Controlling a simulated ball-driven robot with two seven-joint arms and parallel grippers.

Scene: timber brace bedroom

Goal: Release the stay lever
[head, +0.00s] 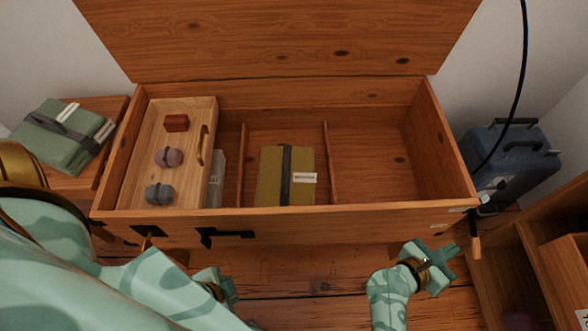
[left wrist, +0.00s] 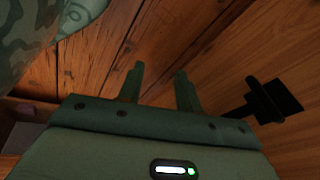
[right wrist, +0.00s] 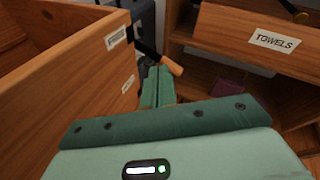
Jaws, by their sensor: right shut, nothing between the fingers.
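The stay lever, a dark bar with an orange-brown wooden grip (head: 476,245), hangs at the front right corner of the open wooden chest (head: 340,226). In the right wrist view its grip (right wrist: 172,65) shows just beyond my fingertips. My right gripper (head: 452,248) is shut and empty, just left of the grip in the head view; I cannot tell whether they touch. The chest lid (head: 280,40) stands raised. My left gripper (head: 222,285) is low in front of the chest; in the left wrist view its fingers (left wrist: 160,85) are apart with nothing between them.
A black latch (head: 222,236) is on the chest front. Inside are a tray (head: 140,180) with small items and a strapped olive bundle (head: 270,175). A blue suitcase (head: 525,160) stands right, a shelf unit (right wrist: 240,75) at front right, and a side table (head: 118,120) left.

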